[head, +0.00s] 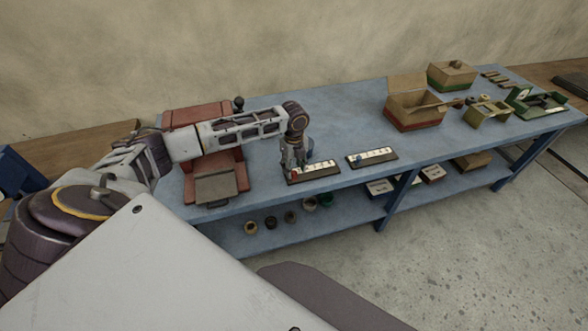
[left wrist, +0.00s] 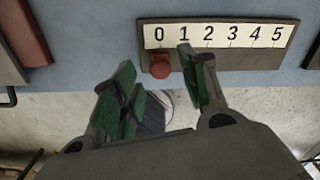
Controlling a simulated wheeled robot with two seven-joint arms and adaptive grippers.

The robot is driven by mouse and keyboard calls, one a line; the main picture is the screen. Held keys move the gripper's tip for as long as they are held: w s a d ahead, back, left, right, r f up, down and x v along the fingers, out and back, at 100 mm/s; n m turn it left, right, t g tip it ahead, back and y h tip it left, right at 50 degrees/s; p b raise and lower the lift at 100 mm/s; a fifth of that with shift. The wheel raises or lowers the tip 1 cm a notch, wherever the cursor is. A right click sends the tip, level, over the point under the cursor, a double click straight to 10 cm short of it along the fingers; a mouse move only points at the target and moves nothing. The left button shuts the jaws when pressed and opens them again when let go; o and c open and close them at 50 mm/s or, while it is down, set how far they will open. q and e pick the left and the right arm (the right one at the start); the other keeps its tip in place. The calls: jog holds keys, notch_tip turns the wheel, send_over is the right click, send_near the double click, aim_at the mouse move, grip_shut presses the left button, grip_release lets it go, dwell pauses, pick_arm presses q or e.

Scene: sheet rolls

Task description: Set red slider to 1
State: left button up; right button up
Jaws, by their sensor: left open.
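In the head view the gripper (head: 292,161) is just above that end. My right gripper is not in view.
A second scale board (head: 373,157) with a blue knob lies to the right on the blue table (head: 340,115). A red machine (head: 205,160) stands to the left. An open cardboard box (head: 413,108) and a green case (head: 533,103) stand further right.

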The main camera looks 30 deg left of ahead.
pick_arm(q)
jog(key=shift+f, duration=0.65)
grip_shut()
